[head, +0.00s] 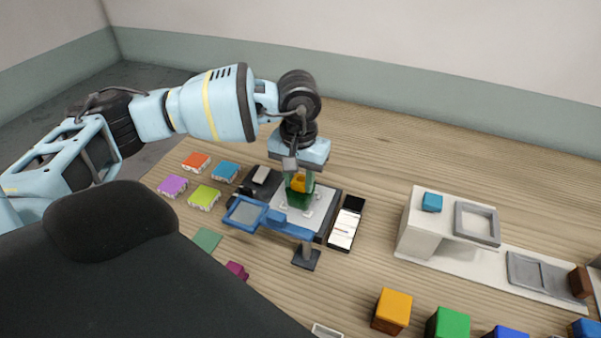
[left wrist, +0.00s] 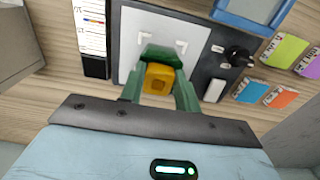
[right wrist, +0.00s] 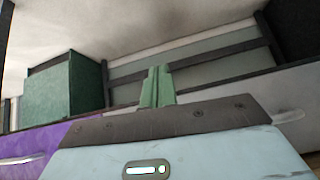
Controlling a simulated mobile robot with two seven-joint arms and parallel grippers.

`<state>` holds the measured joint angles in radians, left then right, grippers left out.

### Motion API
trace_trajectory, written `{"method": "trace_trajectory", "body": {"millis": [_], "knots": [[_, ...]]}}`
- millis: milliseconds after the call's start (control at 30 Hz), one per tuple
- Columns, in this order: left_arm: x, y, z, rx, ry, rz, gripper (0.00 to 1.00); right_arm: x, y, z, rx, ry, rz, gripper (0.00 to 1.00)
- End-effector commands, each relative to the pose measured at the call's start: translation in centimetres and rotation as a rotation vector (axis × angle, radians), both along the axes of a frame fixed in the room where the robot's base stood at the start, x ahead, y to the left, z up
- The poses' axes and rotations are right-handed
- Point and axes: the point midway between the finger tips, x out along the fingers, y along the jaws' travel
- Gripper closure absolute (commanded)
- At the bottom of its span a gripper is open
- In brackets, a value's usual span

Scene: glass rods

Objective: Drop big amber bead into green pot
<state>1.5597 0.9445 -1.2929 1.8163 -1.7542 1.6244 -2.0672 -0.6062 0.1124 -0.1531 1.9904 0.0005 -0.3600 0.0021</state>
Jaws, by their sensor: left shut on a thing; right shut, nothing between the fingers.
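The amber bead (head: 299,184) is a blocky yellow-orange piece between the green fingers of my left gripper (head: 299,179). It also shows in the left wrist view (left wrist: 158,78), with a finger on each side. The dark green pot (head: 299,199) stands on the pale plate, directly under the bead in the head view. In the left wrist view the pot (left wrist: 162,56) shows just beyond the bead, partly hidden by it. I cannot tell whether the bead's lower part is inside the rim. My right gripper (right wrist: 157,88) is shut and empty, away from the table items.
A blue-framed screen on a stand (head: 246,213) is close in front of the plate (head: 321,202). A black-and-white strip (head: 346,224) lies to its right. Several coloured pieces lie left. A white shelf (head: 420,232) and several blocks, one orange (head: 391,310), are right.

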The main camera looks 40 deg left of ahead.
Motion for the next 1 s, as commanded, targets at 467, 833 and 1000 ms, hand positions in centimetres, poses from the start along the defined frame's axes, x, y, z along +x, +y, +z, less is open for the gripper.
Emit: {"method": "trace_trajectory", "body": {"millis": [467,833,1000], "knots": [[0.0,0.0,0.0,-0.001,-0.001,0.0,0.42,0.2,0.0,0.1,-0.001,-0.004,0.002,1.0],[0.1,0.0,0.7,-0.001,-0.002,0.0,0.42,-0.1,-0.1,-0.2,-0.002,0.003,0.003,1.0],[0.1,0.0,3.2,-0.001,-0.003,0.0,0.42,-0.2,0.0,-0.4,-0.001,0.008,0.002,1.0]]}}
